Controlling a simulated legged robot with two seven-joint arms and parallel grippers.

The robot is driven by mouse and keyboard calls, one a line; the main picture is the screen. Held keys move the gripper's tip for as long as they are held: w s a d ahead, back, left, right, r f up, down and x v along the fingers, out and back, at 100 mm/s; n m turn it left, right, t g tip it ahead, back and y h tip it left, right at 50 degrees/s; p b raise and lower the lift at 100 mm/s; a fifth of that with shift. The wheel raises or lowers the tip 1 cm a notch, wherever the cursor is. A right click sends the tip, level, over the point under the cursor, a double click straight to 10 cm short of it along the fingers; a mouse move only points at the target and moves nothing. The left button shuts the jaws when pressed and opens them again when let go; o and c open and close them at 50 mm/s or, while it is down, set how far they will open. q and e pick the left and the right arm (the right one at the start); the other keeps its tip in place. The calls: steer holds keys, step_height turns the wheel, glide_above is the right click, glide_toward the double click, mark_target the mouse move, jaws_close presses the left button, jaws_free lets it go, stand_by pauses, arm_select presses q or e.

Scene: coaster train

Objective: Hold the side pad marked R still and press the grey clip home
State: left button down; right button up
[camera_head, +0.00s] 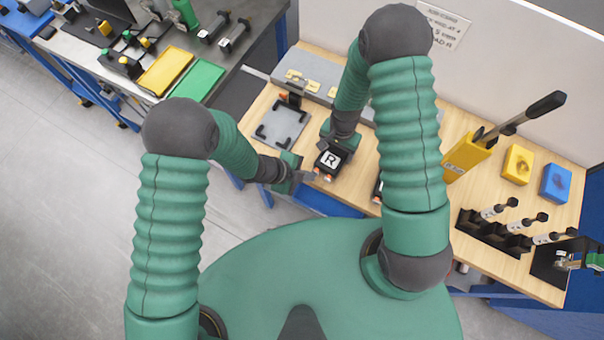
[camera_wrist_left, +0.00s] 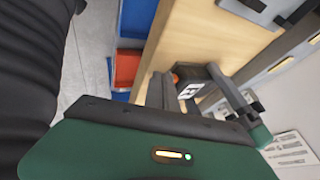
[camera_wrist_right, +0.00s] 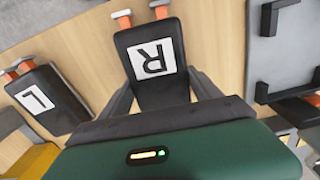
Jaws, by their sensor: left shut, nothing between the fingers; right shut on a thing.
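The side pad marked R (camera_head: 331,160) is black with a white label and lies on the wooden bench near its front edge. My right gripper (camera_wrist_right: 160,90) is shut on this pad, one finger along each side. Two orange pieces with small grey ends (camera_wrist_right: 122,18) stick out of the pad's end away from that gripper. I cannot tell which of these ends is the grey clip. My left gripper (camera_head: 308,176) is shut and empty, just left of the pad's front end. In the left wrist view its fingers (camera_wrist_left: 160,88) are beside the pad, apparently apart from it.
A second pad marked L (camera_wrist_right: 45,98) lies beside the R pad. A grey plate with black corner brackets (camera_head: 282,125) is on the bench to the left. A yellow lever press (camera_head: 467,157) and a black rack (camera_head: 490,234) stand to the right. Blue bins (camera_wrist_left: 135,18) are below the bench edge.

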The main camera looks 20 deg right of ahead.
steer(key=shift+s+a+f, duration=0.1)
steer(key=shift+s+f, duration=0.05)
steer(key=shift+s, duration=0.05)
arm_select(q)
steer(key=shift+w+d, duration=0.75)
steer(key=shift+d, duration=0.25)
steer(key=shift+w, duration=0.1)
arm_select(e)
steer(key=shift+a, duration=0.2)
arm_select(q)
steer(key=shift+d, duration=0.1)
steer(key=s+a, duration=0.3)
steer(key=shift+a+f, duration=0.15)
steer(key=shift+a, duration=0.1)
arm_select(e)
steer(key=shift+d, duration=0.2)
steer(key=o, duration=1.9)
steer(key=shift+c, duration=0.2)
arm_select(q)
steer(key=v, duration=1)
steer(key=shift+w, duration=0.2)
arm_select(e)
steer(key=shift+w, duration=0.25)
